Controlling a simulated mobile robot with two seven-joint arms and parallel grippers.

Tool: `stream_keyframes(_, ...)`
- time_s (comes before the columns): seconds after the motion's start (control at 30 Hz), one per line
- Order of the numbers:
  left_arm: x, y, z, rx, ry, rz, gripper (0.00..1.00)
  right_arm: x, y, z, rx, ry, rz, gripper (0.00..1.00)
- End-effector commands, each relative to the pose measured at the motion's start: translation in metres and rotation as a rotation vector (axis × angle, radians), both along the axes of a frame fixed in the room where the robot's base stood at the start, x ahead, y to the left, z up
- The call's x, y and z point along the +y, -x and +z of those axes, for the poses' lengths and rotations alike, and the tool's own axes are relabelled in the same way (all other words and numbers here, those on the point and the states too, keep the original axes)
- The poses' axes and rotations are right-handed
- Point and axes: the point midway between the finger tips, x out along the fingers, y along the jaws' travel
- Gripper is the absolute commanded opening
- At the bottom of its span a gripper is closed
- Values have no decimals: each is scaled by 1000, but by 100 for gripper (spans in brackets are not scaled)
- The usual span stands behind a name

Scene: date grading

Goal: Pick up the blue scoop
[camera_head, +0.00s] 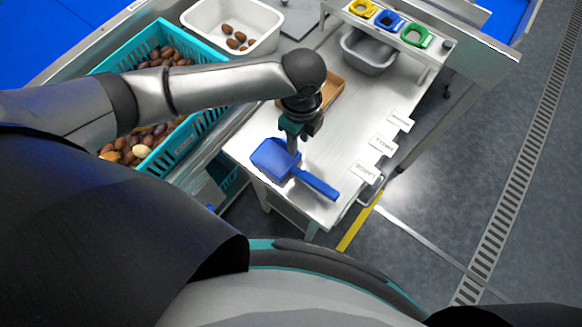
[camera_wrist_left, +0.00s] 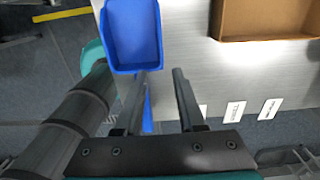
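The blue scoop (camera_head: 272,158) lies on the steel table near its front edge, with its handle (camera_head: 316,185) toward the lower right. My left gripper (camera_head: 294,145) points down over the scoop in the head view and hides a small part behind it. In the left wrist view the scoop's pan (camera_wrist_left: 132,38) is at the upper left, and part of the handle shows beside the left finger. The fingers of my left gripper (camera_wrist_left: 160,76) are apart with nothing held between them. I cannot tell their exact height above the handle. My right gripper is not in view.
A teal crate (camera_head: 186,140) of dates stands left, under my left arm. A white tub (camera_head: 262,18) with several dates is behind it. A brown tray (camera_wrist_left: 262,37) lies close to the scoop. White labels (camera_head: 383,145) line the table's right side; a grey bin (camera_head: 369,68) stands behind.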

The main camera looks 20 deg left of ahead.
Motion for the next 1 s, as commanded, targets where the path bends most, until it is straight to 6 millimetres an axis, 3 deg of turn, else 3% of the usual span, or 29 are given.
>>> stream_keyframes(0.17,0,0,-12,0,0,-1,39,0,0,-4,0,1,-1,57)
stream_keyframes(0.5,3,-4,-57,0,0,1,39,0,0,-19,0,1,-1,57)
stream_keyframes(0.8,3,-5,-60,-2,1,0,39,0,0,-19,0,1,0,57)
stream_keyframes(1.0,3,-5,-59,-2,1,0,16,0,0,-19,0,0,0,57)
